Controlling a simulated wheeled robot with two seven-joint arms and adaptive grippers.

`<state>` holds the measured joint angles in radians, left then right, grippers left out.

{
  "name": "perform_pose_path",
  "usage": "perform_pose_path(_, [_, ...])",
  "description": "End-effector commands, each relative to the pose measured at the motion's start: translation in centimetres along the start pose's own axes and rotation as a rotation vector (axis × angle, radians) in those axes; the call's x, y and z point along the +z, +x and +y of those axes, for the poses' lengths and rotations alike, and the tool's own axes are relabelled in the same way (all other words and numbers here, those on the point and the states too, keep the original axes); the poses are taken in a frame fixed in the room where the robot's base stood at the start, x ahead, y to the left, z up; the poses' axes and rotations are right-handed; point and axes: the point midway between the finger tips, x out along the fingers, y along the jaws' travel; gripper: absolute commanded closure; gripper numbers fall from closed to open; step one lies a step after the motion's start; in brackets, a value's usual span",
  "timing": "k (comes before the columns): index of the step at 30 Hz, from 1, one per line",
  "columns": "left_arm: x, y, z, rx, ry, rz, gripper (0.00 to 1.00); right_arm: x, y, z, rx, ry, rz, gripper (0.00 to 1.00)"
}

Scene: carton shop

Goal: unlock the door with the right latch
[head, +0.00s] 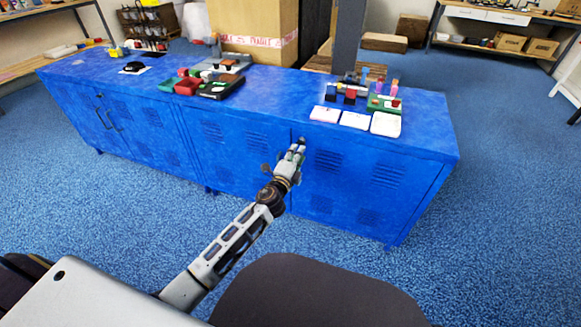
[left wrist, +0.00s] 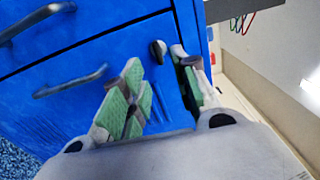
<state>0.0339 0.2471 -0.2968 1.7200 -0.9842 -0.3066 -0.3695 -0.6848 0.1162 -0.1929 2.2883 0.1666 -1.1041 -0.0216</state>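The long blue cabinet (head: 225,140) has several doors with louvred slots. A small dark latch knob (head: 302,140) sits near the top edge of the right-hand door (head: 345,175). My left gripper (head: 296,152) is at this knob, in front of the cabinet face. In the left wrist view the dark knob (left wrist: 158,50) shows ahead, between the green-padded fingers of my left gripper (left wrist: 160,68). The fingers are spread apart and empty. Whether a finger touches the knob I cannot tell. The door looks shut. My right gripper is not in view.
Two bar handles show in the left wrist view, one a grey handle (left wrist: 70,82). On the cabinet top lie white trays (head: 385,124), coloured blocks and a green-red tray (head: 190,85). A large carton (head: 255,30) stands behind. The blue carpet (head: 480,230) at right is clear.

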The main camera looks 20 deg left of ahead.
Motion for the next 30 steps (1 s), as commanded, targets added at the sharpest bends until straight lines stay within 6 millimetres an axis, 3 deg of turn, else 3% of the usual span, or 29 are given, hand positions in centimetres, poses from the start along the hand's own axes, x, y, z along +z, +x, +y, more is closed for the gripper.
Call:
perform_pose_path(18, [-0.1, -5.2, 0.0, 0.0, 0.001, 0.001, 0.71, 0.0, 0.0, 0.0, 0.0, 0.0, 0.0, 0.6])
perform_pose_path(30, [-0.1, -6.3, -0.1, -0.001, 0.001, 0.001, 0.71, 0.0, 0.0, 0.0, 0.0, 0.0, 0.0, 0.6])
